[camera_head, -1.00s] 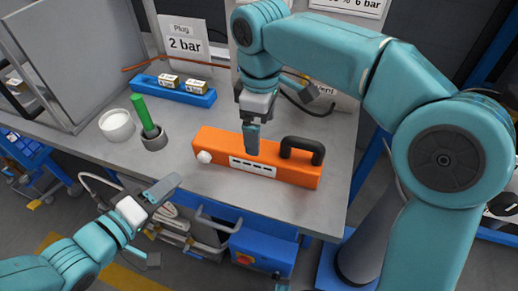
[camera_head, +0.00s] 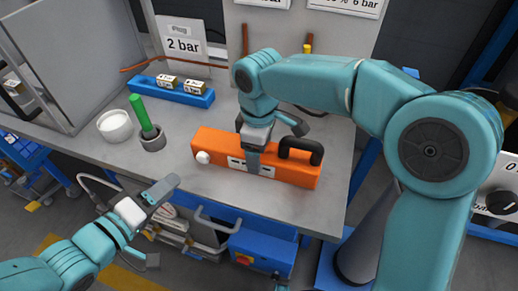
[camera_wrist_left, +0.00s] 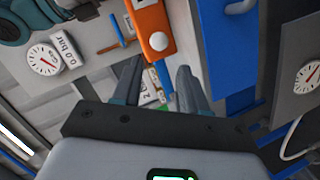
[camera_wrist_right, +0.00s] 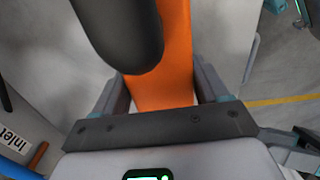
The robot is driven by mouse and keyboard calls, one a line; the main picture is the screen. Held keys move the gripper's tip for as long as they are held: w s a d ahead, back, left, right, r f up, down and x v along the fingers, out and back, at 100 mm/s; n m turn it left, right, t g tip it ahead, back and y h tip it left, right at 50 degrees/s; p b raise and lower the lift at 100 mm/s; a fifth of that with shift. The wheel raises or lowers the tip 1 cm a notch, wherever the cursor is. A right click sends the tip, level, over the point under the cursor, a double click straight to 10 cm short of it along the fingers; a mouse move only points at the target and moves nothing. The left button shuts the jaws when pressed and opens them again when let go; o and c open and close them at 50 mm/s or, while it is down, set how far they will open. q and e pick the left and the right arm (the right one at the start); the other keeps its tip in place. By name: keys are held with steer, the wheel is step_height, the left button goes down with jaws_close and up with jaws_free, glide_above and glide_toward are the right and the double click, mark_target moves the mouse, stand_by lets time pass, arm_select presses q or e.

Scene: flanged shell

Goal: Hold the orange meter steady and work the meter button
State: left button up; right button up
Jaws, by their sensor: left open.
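The orange meter (camera_head: 222,145) lies on the grey bench, with a black handle (camera_head: 301,145) at its right end and a white round button (camera_head: 203,157) on its left end. My right gripper (camera_head: 275,145) is down over the meter's middle, one finger in front of it and one behind. In the right wrist view the orange body (camera_wrist_right: 165,75) fills the room between the fingers; I cannot tell whether they press on it. My left gripper (camera_head: 167,223) is open and empty, off the bench's front edge. In the left wrist view the button (camera_wrist_left: 158,42) shows beyond its fingertips.
A green-handled tool stands in a grey cup (camera_head: 153,140) left of the meter, beside a white round container (camera_head: 115,126). A blue rack (camera_head: 172,90) holds small labelled blocks farther back. The bench top in front of the cup is clear.

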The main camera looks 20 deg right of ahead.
arm_select(q)
jaws_close()
steer(key=a+f+m+y, duration=0.2)
steer(key=m, duration=0.8)
steer(key=a+f+m+y, duration=0.2)
steer(key=m, duration=0.7)
steer(key=s+d+r+m, duration=0.3)
steer(key=s+r+m, duration=0.2)
steer(key=r+m, duration=0.3)
steer(key=shift+m, duration=0.7)
